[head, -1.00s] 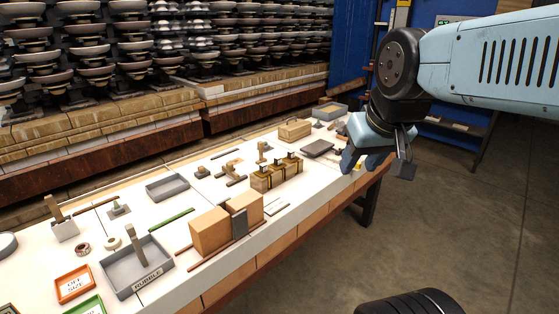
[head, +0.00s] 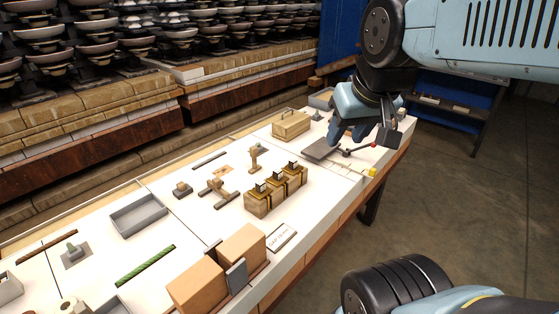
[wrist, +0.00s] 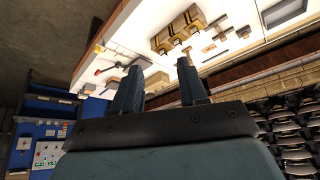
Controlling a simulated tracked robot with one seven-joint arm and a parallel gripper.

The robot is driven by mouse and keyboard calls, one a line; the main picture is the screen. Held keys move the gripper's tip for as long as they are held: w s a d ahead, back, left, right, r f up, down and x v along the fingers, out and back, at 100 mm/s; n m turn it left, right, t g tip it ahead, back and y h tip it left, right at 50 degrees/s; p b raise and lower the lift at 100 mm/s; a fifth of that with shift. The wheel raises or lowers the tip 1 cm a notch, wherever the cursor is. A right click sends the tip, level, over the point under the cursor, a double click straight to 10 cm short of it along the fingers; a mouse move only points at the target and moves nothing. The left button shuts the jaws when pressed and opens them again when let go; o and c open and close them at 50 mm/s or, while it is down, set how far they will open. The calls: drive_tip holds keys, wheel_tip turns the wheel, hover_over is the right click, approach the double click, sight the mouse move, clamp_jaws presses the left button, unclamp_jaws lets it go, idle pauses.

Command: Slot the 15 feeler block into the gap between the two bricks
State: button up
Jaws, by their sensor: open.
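Two tan bricks, a near one (head: 195,286) and a farther one (head: 242,244), stand on the table with a narrow gap between them. A grey upright plate (head: 236,275) stands at the gap's front side. The rack also shows in the wrist view (wrist: 178,28). My gripper (head: 345,136) is open and empty above the table's far right part, away from rack and bricks. Both blue fingers show apart in the wrist view (wrist: 158,82).
A white card (head: 281,237) lies beside the farther brick. A grey tray (head: 138,215), a green rod (head: 146,265) and small wooden fittings (head: 218,190) lie left of the rack. A wooden box (head: 291,124) and a dark flat plate (head: 320,149) lie near my gripper.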

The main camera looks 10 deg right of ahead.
drive_tip(key=shift+w+d, duration=0.2)
drive_tip(key=shift+w, duration=0.2)
drive_tip(key=shift+o, duration=1.4)
drive_tip(key=shift+a+f, duration=0.1)
drive_tip(key=w+a+f+m+g+y, duration=0.2)
drive_tip(key=w+a+f+m+y, duration=0.1)
drive_tip(key=w+f+m+y, duration=0.35)
drive_tip(key=w+a+f+m+g+y, duration=0.2)
drive_tip(key=w+a+f+m+y, duration=0.1)
drive_tip(key=w+f+m+y, duration=0.4)
drive_tip(key=m+t+h, duration=0.3)
drive_tip(key=m+t, duration=1)
drive_tip(key=m, duration=0.3)
approach(290, 160)
drive_tip(key=w+d+x, duration=0.1)
drive_tip(key=x, duration=0.4)
drive_tip(key=shift+n, duration=0.25)
drive_tip(key=shift+s+a+f+x, duration=0.1)
drive_tip(key=shift+x, duration=0.85)
drive_tip(key=shift+s+a+f+x, duration=0.1)
drive_tip(key=shift+x, duration=0.85)
drive_tip(key=shift+a+f+x, duration=0.1)
drive_tip(key=shift+x, duration=0.85)
drive_tip(key=shift+c, duration=0.4)
